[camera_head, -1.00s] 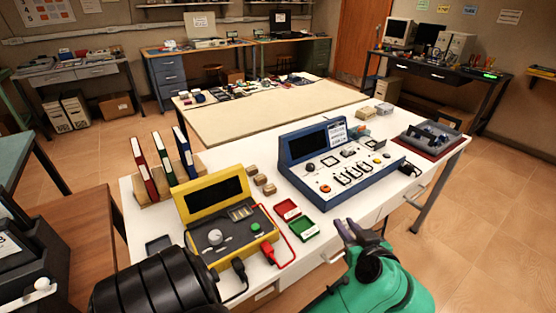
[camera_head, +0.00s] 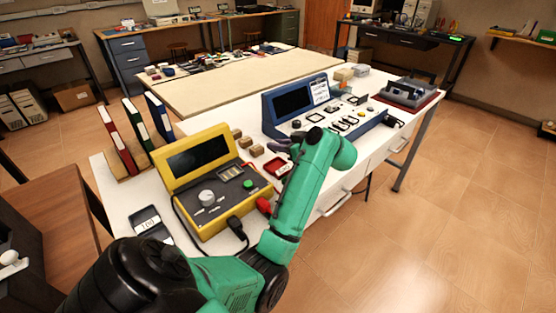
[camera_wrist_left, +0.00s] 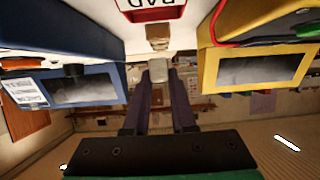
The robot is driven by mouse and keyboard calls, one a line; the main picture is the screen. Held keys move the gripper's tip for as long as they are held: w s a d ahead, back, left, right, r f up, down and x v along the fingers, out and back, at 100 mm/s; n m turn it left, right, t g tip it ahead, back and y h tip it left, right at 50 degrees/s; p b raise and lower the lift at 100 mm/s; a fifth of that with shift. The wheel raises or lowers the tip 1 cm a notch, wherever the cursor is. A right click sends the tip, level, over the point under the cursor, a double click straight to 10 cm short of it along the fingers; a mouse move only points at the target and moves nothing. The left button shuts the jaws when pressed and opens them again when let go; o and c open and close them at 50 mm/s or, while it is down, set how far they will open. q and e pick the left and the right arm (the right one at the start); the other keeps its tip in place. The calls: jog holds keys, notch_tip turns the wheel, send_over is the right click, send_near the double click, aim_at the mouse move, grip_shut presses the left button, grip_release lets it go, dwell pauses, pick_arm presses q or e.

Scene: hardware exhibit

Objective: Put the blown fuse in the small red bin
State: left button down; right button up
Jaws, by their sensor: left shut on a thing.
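The small red bin (camera_head: 277,168) sits on the white table between the yellow tester and the blue console, partly behind my left arm. In the left wrist view its front, labelled BAD (camera_wrist_left: 152,10), shows at the top edge. My left gripper (camera_head: 280,146) is over the table close to the bin, mostly hidden by its own wrist in the head view. In the left wrist view the left gripper (camera_wrist_left: 159,82) is shut on a small pale thing, seemingly the fuse (camera_wrist_left: 159,71), between its fingertips. My right gripper is out of view.
The yellow tester (camera_head: 205,208) with its leads stands left of the bin and the blue console (camera_head: 285,118) stands right of it. Small tan boxes (camera_head: 257,150) lie just behind. The green bin is hidden by my arm. Binders (camera_head: 118,138) stand at the left.

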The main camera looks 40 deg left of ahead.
pick_arm(q)
notch_tip(320, 180, down, 6)
jog(key=shift+f, duration=0.1)
jog(key=shift+s+f, duration=0.1)
